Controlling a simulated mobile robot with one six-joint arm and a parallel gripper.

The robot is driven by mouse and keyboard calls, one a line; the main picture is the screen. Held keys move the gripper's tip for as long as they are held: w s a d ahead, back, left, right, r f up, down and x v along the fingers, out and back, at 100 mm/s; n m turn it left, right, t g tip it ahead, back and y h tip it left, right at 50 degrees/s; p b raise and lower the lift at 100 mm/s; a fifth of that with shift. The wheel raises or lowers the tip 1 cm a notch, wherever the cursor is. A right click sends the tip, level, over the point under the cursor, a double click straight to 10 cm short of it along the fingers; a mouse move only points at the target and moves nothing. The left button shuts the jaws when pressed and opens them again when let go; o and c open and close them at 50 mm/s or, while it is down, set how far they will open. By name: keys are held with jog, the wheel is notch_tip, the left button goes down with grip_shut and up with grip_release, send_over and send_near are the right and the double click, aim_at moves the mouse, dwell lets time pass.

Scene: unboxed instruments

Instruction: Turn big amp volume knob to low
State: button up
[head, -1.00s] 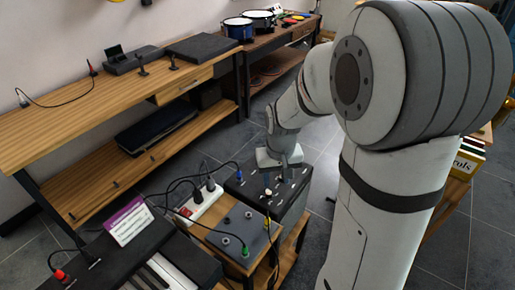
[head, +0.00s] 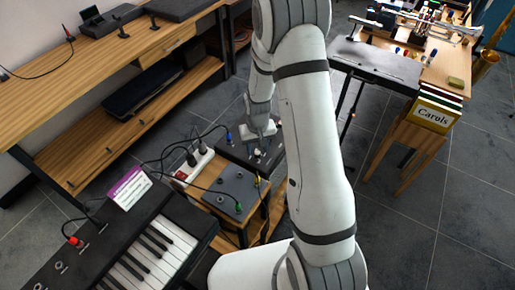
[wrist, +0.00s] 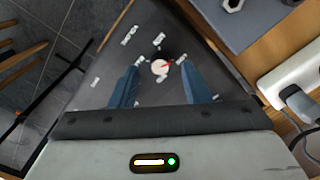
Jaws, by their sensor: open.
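The big amp (head: 233,153) is a dark box beside the small wooden stand in the head view; my arm partly hides it. Its dark top (wrist: 150,92) fills the middle of the wrist view, with several white labels. A round white-topped knob (wrist: 160,67) with a red pointer sits among the labels; the pointer is toward the right of the wrist picture. My gripper (wrist: 159,72) is open, its two blue fingers on either side of the knob, with visible gaps. In the head view my gripper (head: 257,147) is over the amp top.
A grey pedal box (head: 231,188) with cables lies on the wooden stand, near a white power strip (head: 194,165). A keyboard (head: 150,255) is at the front left. A long wooden bench (head: 115,75) stands behind.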

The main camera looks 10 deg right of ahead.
jog(key=shift+f, duration=0.9)
grip_shut()
